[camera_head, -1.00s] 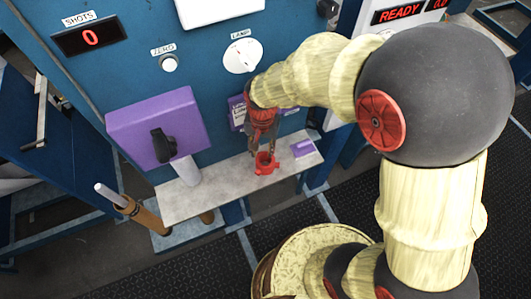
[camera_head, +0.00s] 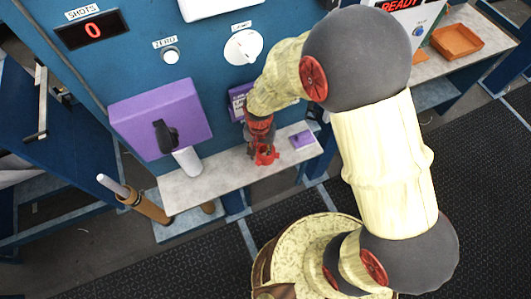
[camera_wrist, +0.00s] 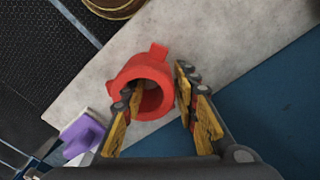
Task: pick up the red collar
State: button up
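The red collar (camera_head: 267,158) is a short ring with small side tabs, standing on the pale grey shelf (camera_head: 190,207) below the blue panel. In the wrist view the collar (camera_wrist: 147,72) shows its round bore, with the shelf around it. My gripper (camera_head: 259,146) points down at the collar from just above. In the wrist view my gripper (camera_wrist: 158,84) is open. The left fingertip overlaps the collar's bore, and the right finger is beside the collar's outer right wall. I cannot tell whether either finger touches it.
A purple block (camera_head: 302,140) lies on the shelf right of the collar. A purple box with a black knob (camera_head: 165,136) and a white cylinder (camera_head: 187,161) are to the left. The blue panel (camera_head: 205,85) rises close behind the gripper. An orange tray (camera_head: 456,41) is at the far right.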

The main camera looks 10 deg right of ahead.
jog(key=shift+c, duration=0.2)
jog(key=c, duration=0.7)
grip_shut()
